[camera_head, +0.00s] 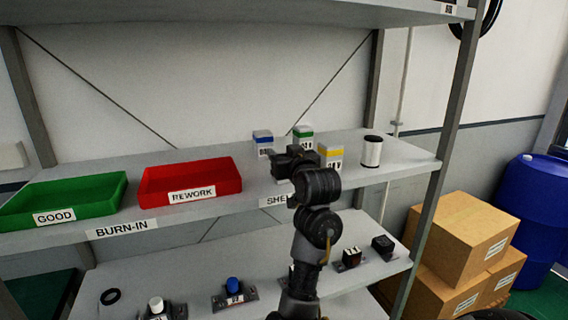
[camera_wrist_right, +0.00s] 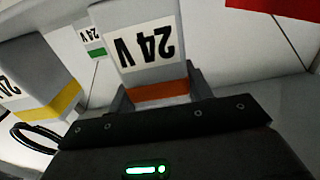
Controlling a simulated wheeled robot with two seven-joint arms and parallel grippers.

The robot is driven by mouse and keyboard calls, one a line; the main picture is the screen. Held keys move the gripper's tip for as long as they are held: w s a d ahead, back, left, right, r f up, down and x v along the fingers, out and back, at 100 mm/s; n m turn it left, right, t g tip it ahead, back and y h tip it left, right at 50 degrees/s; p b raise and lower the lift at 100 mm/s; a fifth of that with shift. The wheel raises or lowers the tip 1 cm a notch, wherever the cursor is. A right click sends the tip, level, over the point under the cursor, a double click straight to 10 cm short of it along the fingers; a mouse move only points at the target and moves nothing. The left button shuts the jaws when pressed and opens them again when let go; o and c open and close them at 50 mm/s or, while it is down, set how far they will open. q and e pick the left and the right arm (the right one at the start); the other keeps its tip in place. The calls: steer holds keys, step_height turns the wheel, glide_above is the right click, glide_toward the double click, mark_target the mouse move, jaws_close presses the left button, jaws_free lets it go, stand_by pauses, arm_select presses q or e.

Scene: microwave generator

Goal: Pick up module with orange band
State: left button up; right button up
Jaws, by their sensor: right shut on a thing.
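I cannot tell whether the module touches the shelf. My left gripper is not in view.
Modules with blue (camera_head: 263,144), green (camera_head: 303,136) and yellow (camera_head: 331,155) bands stand close by on the shelf. A red REWORK tray (camera_head: 190,181) and green GOOD tray (camera_head: 65,198) are to the left.

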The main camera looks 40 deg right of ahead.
steer(key=shift+r, duration=0.3)
step_height(320, 180, up, 2)
steer(key=shift+d+r+b, duration=0.1)
steer(key=shift+d+b, duration=0.05)
steer(key=shift+b, duration=0.65)
steer(key=s+a+r+b, duration=0.2)
steer(key=s+a+r, duration=0.4)
steer(key=a+r, duration=0.4)
steer(key=shift+s+a+b, duration=0.35)
steer(key=shift+a, duration=0.85)
